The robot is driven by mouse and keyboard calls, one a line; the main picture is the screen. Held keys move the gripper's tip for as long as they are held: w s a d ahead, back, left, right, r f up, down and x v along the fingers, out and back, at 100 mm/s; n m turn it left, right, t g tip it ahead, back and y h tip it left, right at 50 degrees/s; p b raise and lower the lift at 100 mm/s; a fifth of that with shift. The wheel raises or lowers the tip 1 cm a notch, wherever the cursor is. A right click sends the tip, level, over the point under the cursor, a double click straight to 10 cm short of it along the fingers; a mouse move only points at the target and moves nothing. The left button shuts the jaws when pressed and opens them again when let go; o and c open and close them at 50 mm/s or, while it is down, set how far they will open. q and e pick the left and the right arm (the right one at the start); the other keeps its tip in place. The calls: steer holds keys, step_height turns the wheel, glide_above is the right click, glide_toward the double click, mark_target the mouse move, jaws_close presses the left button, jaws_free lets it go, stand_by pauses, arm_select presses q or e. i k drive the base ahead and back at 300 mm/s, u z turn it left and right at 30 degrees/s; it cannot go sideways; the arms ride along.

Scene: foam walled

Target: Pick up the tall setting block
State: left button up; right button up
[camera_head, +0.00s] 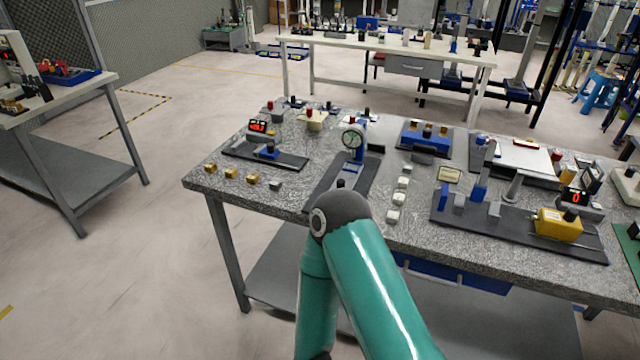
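Several small blocks stand on the speckled grey workbench (320,140), and I cannot tell for sure which is the tall setting block. A column of pale grey blocks (398,198) runs along the middle. A row of gold blocks (231,174) with one grey block (275,185) lies near the left front edge. On the black base at the right stand a blue upright block (444,195) and grey upright blocks (459,202). One of my teal arms rises in the centre foreground, its dark joint covering part of the bench's front edge. Neither gripper is in view.
A dial gauge (353,139) on a blue stand is just behind my arm. A digital gauge fixture (265,150) is at the left, a yellow device (557,225) at the right. Another table (60,90) stands at the far left, with open floor between.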

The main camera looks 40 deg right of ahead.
mark_target(275, 185)
steer(key=z, duration=0.5)
steer(key=i, duration=1)
